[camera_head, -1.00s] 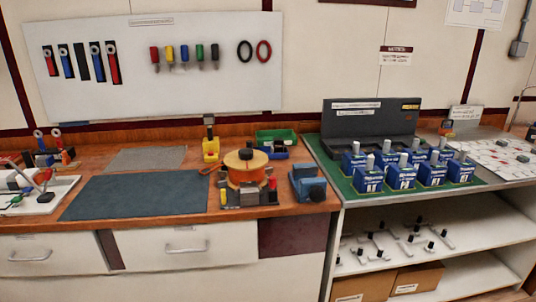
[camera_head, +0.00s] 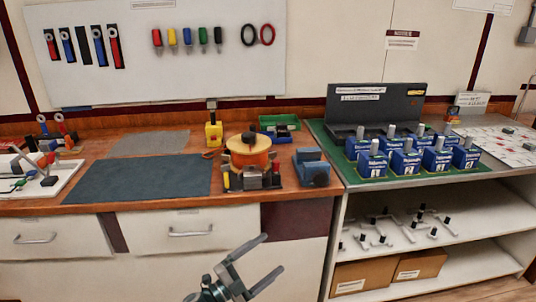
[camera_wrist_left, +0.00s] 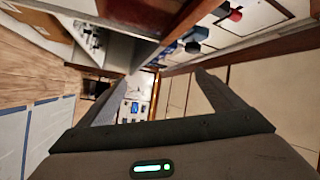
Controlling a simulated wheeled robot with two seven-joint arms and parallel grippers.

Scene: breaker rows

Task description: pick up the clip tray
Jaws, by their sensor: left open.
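No label marks the clip tray. A green open tray (camera_head: 278,122) with dark and blue pieces in it stands at the back of the wooden bench. A white tray (camera_head: 62,182) with small coloured clip-like parts lies at the bench's left end, cut by the picture edge. I cannot tell for sure which one is the clip tray. My left gripper (camera_head: 274,253) is open and empty in front of the drawers, below the bench top and apart from both trays. Its two spread fingers also show in the left wrist view (camera_wrist_left: 157,88). My right gripper is not in view.
An orange spool (camera_head: 249,157) and a blue block-like device (camera_head: 311,167) stand in front of the green tray. A yellow tool (camera_head: 214,132) is left of it. Several blue breakers (camera_head: 404,162) fill the green mat at right. The dark mat (camera_head: 140,181) is bare.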

